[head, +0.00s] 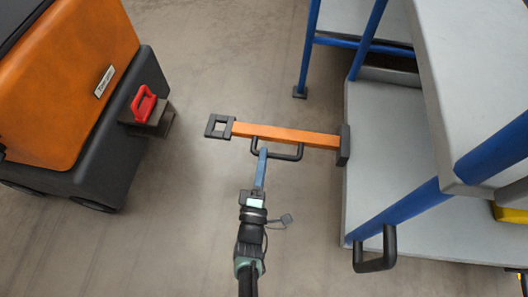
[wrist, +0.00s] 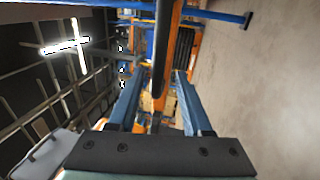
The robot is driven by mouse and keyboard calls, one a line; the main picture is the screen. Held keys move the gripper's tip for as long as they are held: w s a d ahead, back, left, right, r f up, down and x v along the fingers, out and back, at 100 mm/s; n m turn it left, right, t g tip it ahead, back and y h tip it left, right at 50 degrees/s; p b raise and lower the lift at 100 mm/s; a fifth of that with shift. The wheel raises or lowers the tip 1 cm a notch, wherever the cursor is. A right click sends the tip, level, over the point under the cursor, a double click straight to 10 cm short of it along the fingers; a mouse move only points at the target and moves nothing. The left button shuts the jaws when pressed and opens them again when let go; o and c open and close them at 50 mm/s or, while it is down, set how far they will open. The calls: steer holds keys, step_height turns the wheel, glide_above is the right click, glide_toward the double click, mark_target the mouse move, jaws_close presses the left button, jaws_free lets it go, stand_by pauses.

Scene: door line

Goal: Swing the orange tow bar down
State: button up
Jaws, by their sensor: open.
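The orange tow bar (head: 290,135) sticks out level to the left from a black bracket (head: 343,146) on the grey and blue cart in the head view. Its free end carries a square black eye (head: 219,126). A black handle (head: 292,157) is fixed along the bar's near side. My gripper (head: 263,153) has its blue fingers at the left part of this handle. In the wrist view my gripper (wrist: 158,75) is open, and the dark handle (wrist: 162,50) lines up between the fingers. I cannot tell whether the fingers touch it.
An orange and black vehicle (head: 90,100) with a red-handled hitch (head: 144,105) stands at the left. The grey cart (head: 390,140) with blue posts fills the right; another black handle (head: 376,255) juts out from it. Bare floor (head: 200,220) lies between them.

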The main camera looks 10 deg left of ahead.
steer(key=s+f+p, duration=0.2)
steer(key=s, duration=0.9)
steer(key=shift+f, duration=0.1)
